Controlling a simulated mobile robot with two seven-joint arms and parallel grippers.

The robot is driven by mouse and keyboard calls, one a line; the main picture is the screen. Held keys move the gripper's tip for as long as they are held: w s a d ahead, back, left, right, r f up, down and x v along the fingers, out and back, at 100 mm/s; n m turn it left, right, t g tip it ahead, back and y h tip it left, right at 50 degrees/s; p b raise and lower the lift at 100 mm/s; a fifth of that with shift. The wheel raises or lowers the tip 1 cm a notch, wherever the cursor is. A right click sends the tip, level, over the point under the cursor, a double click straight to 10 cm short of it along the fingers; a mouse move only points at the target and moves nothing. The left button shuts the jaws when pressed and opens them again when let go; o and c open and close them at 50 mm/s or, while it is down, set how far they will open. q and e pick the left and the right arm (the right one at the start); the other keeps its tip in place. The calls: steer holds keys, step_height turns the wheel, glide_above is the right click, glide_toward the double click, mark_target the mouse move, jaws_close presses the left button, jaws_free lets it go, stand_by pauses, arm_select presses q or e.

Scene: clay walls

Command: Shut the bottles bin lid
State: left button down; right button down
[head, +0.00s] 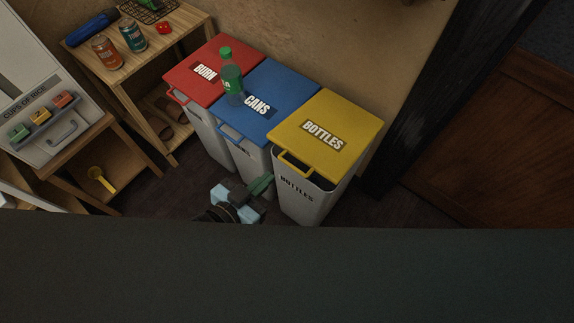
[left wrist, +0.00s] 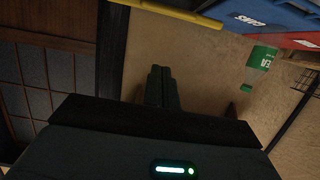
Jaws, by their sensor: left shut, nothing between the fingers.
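The bottles bin (head: 300,200) is a pale bin at the right end of a row of three. Its yellow lid (head: 345,118) lies over the top, with a dark gap under the front edge, so it looks slightly raised. A yellow handle (head: 296,166) sticks out at the lid's front. My left gripper (head: 264,184) is shut and empty, in front of the bins and left of the bottles bin's front. The left wrist view shows its closed fingers (left wrist: 160,88) and a yellow lid edge (left wrist: 172,12), apart from them. My right gripper is not in view.
The blue cans lid (head: 275,88) and red burn lid (head: 208,68) look down. A green bottle (head: 231,80) stands on the blue lid near the red one. A wooden shelf (head: 125,65) with cans stands left. A dark post (head: 415,100) is close on the right.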

arm_select(q)
steer(key=w+d+f+b, duration=0.1)
steer(key=w+d+f, duration=0.4)
steer(key=w+f, duration=0.1)
steer(key=shift+w+f, duration=0.25)
steer(key=shift+w, duration=0.2)
step_height(320, 180, down, 10)
steer(key=s+a+t+h+b, duration=0.1)
steer(key=t+b, duration=0.1)
steer(key=b, duration=1)
steer(key=shift+s+h, duration=0.3)
steer(key=shift+h, duration=0.1)
